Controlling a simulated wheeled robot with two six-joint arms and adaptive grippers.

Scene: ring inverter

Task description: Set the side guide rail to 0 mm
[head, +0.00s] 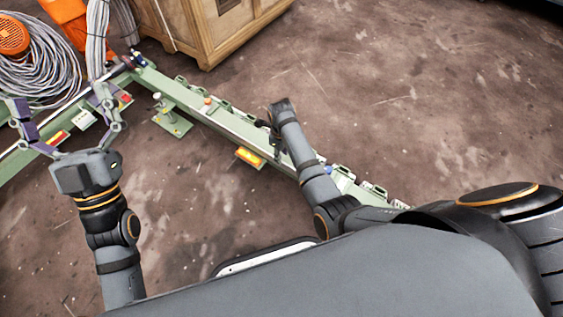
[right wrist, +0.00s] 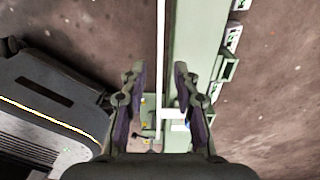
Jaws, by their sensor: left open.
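A long green beam (head: 225,122) runs diagonally across the head view, with several small green brackets along its far side. I cannot tell for sure which part is the side guide rail. In the right wrist view the green beam (right wrist: 194,50) runs top to bottom, with a thin white strip (right wrist: 160,45) beside it. No scale reading is legible. My left gripper (head: 58,98) is open and empty over the left part of the frame. My right gripper (right wrist: 159,70) is open, its fingers apart above the beam's edge and the strip; its fingers are mostly hidden in the head view.
A green post on a base plate (head: 172,122) stands beside the beam. A wooden crate (head: 225,30), coiled grey cable (head: 45,70) and an orange machine (head: 12,35) stand behind. Open floor (head: 440,90) lies right.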

